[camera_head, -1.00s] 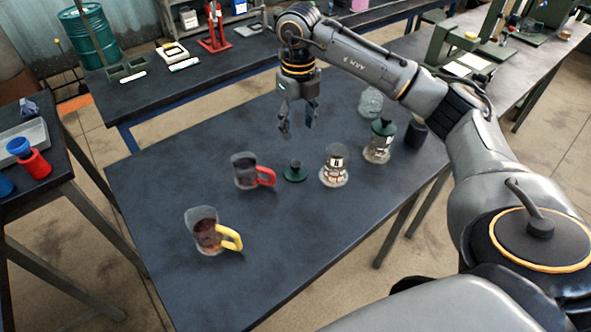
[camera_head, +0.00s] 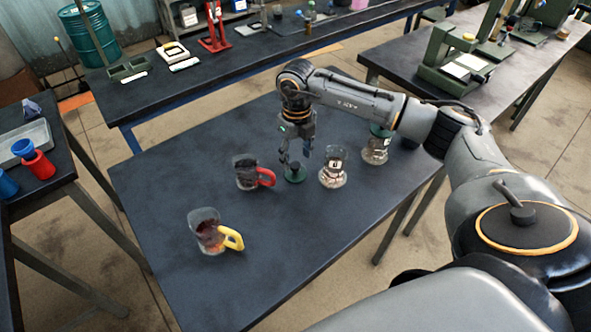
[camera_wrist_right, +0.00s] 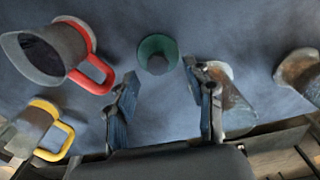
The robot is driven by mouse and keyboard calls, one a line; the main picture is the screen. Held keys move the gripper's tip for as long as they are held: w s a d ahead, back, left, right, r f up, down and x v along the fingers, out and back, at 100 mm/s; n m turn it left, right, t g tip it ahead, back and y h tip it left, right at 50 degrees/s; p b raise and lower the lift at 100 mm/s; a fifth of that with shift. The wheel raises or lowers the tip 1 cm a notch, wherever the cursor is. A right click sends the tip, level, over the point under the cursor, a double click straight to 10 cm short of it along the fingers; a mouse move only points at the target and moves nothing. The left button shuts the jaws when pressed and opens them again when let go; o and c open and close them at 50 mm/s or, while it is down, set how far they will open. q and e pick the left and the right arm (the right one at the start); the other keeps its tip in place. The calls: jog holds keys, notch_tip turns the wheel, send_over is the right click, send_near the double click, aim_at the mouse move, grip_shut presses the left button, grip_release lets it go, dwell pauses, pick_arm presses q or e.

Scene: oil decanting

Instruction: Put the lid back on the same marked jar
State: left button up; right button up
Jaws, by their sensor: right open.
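A green lid (camera_head: 294,177) with a dark knob lies on the dark table, between the red-handled jug and an open clear jar with a dark mark (camera_head: 333,172). My right gripper (camera_head: 296,158) is open and points down just above the lid. In the right wrist view the lid (camera_wrist_right: 157,53) shows just beyond and between the open fingertips (camera_wrist_right: 160,76), with nothing held. The open jar (camera_wrist_right: 232,98) is partly behind the right-hand finger there. A second jar (camera_head: 376,150) stands further right, its green top partly hidden by my right arm. My left gripper is not in view.
A red-handled jug (camera_head: 247,172) of dark liquid stands close left of the lid. A yellow-handled jug (camera_head: 207,232) stands nearer the front. My right forearm hides things at the back right.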

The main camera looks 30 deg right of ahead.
aim_at(295, 165)
notch_tip(295, 165, down, 4)
jog(key=shift+a+r+p, duration=0.15)
jog(key=shift+r+p, duration=0.05)
jog(key=shift+p, duration=0.5)
jog(key=shift+f, duration=0.35)
jog(key=c, duration=0.9)
